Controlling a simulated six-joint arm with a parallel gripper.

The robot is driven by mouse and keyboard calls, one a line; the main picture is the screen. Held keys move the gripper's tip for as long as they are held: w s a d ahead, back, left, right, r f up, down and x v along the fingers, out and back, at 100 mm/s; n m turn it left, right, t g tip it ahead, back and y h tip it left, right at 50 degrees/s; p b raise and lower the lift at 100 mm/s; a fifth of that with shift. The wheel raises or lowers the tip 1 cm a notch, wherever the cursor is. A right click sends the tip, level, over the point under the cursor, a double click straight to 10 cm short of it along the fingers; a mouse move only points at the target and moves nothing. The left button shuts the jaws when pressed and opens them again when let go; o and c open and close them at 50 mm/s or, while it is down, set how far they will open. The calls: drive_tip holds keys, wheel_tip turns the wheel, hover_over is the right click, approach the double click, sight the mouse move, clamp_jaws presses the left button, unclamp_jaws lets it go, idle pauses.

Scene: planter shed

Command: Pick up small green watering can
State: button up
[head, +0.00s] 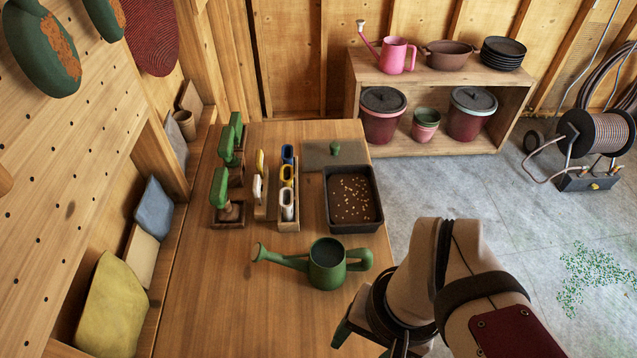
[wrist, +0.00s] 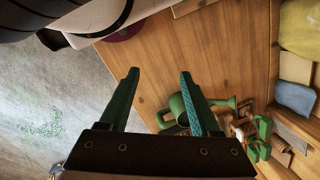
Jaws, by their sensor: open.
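The small green watering can (head: 326,264) stands upright on the wooden table (head: 215,300), its spout pointing left and its handle right in the head view. In the wrist view the can (wrist: 178,104) shows partly behind one finger, with its spout to the right. My gripper (wrist: 158,74) is open, its two green fingers apart with nothing between them but table top in view. In the head view only part of my gripper shows at the bottom, to the right of and nearer than the can; my arm hides the rest.
A dark seed tray (head: 354,226) stands just behind the can. Green-handled tools (head: 222,196) and a narrow holder with coloured pieces (head: 288,205) stand to its back left. The table's front left is clear. A pink watering can (head: 396,56) stands on the shelf (head: 440,76).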

drive_tip(key=shift+o, duration=0.2)
drive_tip(key=n+t+h, duration=0.2)
drive_tip(key=n+t, duration=0.3)
drive_tip(key=n, duration=0.3)
approach(369, 259)
drive_tip(key=x, duration=0.5)
drive_tip(key=shift+a, duration=0.15)
drive_tip(key=x, duration=0.6)
drive_tip(key=shift+f, duration=0.2)
clamp_jaws()
drive_tip(key=shift+w+r, duration=0.1)
